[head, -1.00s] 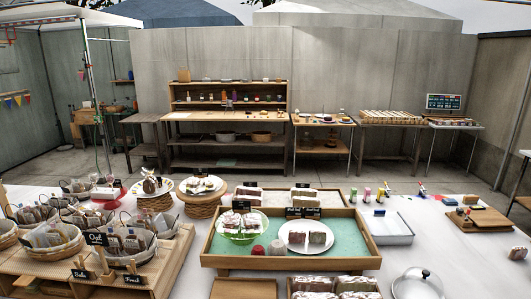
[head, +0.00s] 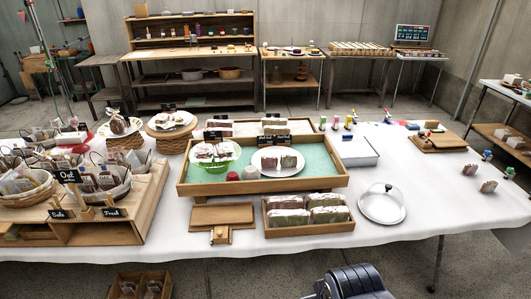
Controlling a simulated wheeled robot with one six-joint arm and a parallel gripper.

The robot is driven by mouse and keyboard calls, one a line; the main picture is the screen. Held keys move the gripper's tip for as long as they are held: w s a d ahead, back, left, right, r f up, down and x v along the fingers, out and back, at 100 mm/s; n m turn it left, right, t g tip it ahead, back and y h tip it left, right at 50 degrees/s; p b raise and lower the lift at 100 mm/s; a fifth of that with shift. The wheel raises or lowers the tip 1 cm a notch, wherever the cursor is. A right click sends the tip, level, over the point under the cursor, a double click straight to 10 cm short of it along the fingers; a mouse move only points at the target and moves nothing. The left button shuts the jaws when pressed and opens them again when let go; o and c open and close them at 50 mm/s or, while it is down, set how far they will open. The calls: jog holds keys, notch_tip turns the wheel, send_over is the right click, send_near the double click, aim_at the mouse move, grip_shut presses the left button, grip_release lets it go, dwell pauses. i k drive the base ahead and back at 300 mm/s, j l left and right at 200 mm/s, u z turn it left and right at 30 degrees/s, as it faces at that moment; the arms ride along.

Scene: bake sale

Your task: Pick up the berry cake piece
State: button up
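I cannot tell for sure which piece is the berry cake piece. Two pinkish-brown cake pieces (head: 488,186) stand apart on the white cloth at the right end of the table. In the teal-lined wooden tray, a white plate (head: 262,170) holds one reddish-brown piece (head: 268,163) and one greenish piece (head: 289,162). A green dish (head: 232,160) there holds several pink and white pieces (head: 204,152). A dark, rounded part of my arm shows at the bottom edge, in front of the table. My gripper's fingers are not visible.
The teal-lined tray (head: 335,180) fills the middle. In front are a wooden box of wrapped loaves (head: 307,215), a small board (head: 222,215) and a domed lid (head: 382,205). Baskets (head: 30,190) crowd the left. The cloth is fairly clear at right front.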

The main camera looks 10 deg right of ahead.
aim_at(266, 161)
jog(key=i+l+u, duration=0.2)
jog(key=i+l, duration=0.25)
jog(key=i+l+u, duration=0.45)
jog(key=i+l, duration=0.25)
jog(key=l, duration=0.35)
